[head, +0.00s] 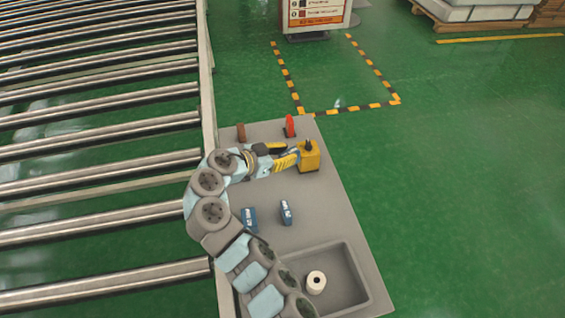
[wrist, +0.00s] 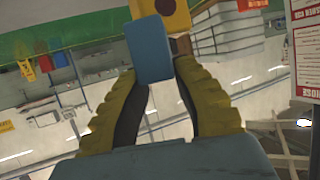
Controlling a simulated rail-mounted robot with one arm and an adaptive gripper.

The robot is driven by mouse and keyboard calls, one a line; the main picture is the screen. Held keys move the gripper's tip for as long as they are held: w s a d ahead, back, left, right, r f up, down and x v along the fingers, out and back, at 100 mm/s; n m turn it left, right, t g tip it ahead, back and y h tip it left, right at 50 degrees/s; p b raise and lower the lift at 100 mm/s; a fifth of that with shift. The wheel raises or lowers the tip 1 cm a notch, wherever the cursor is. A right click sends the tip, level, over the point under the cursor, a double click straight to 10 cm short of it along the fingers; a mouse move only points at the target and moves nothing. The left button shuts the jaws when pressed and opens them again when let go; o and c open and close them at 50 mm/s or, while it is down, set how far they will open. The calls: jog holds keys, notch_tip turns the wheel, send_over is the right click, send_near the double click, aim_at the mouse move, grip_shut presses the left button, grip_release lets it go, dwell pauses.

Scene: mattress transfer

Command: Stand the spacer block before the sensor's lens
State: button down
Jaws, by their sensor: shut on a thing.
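A plain blue block, seemingly the spacer block (wrist: 148,48), is at my fingertips in the wrist view. My gripper (wrist: 162,75) is shut on it, and the block covers part of the left finger. Just beyond it is a yellow housing with a dark round spot, seemingly the sensor and its lens (wrist: 174,8). In the head view the yellow sensor (head: 309,157) stands on the grey table, with a black part on top. My gripper (head: 297,154) is close against its left side there. The block is hard to make out in that view, and I cannot tell whether it touches the sensor or table.
Two small blue boxes (head: 286,212) lie on the table (head: 325,225) nearer me. A red object (head: 290,126) and a brown one (head: 240,132) stand at the far edge. A grey tray (head: 358,285) holds a white roll (head: 316,282). A roller conveyor (head: 100,170) runs along the left.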

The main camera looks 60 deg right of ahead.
jog(key=shift+w+d+f+b, duration=0.2)
jog(key=shift+w+d+f, duration=0.2)
jog(key=shift+f, duration=0.2)
jog(key=shift+w+d+f+b, duration=0.15)
jog(key=shift+w+d+f, duration=0.2)
jog(key=shift+f, duration=0.3)
jog(key=shift+w+d+f+b, duration=0.2)
jog(key=shift+w+d+f, duration=0.1)
jog(key=shift+d+f, duration=0.25)
jog(key=shift+w+d+f, duration=0.1)
jog(key=shift+w+f, duration=0.05)
jog(key=shift+f, duration=0.4)
jog(key=shift+f+b, duration=0.55)
jog(key=shift+f, duration=0.8)
jog(key=shift+f, duration=0.15)
jog(key=c, duration=1)
grip_release()
jog(key=shift+o, duration=0.2)
